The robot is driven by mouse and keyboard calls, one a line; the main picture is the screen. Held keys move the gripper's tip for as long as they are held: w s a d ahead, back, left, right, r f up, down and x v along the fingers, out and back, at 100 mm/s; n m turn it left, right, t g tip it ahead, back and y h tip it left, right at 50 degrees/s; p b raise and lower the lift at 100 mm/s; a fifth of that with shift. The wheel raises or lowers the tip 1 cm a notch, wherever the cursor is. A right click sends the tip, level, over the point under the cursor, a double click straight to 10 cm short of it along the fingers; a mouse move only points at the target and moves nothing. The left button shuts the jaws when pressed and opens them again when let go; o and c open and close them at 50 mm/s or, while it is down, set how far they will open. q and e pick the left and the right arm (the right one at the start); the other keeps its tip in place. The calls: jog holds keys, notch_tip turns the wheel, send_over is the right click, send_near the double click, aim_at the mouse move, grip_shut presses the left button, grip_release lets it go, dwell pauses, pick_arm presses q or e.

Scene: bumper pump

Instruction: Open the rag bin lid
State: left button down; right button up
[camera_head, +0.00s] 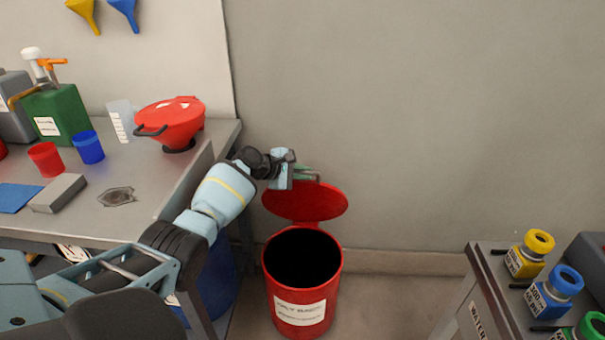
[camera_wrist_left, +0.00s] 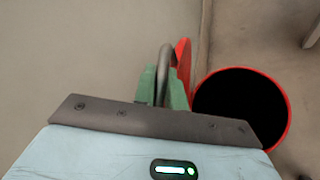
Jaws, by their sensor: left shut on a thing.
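The red rag bin (camera_head: 300,303) stands on the floor against the wall, with a white label on its front. Its red lid (camera_head: 318,203) is tilted up at the back, and the dark inside of the bin shows. My left gripper (camera_head: 308,174) is at the lid's upper left edge. In the left wrist view its green fingers (camera_wrist_left: 163,88) are shut on a grey curved handle (camera_wrist_left: 164,62) beside the red lid (camera_wrist_left: 183,62). The bin's open mouth (camera_wrist_left: 285,115) shows to the right there. My right gripper is in neither view.
A workbench (camera_head: 130,212) at left carries a green canister (camera_head: 57,113), a red funnel container (camera_head: 172,124), cups and a grey block. A blue drum (camera_head: 214,280) stands under it. A cart (camera_head: 490,290) with several small bottles is at right. Floor between bin and cart is clear.

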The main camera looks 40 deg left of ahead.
pick_arm(q)
jog(key=shift+r, duration=0.1)
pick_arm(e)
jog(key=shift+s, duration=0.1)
pick_arm(q)
jog(key=c, duration=1.5)
grip_release()
jog(key=shift+o, duration=0.2)
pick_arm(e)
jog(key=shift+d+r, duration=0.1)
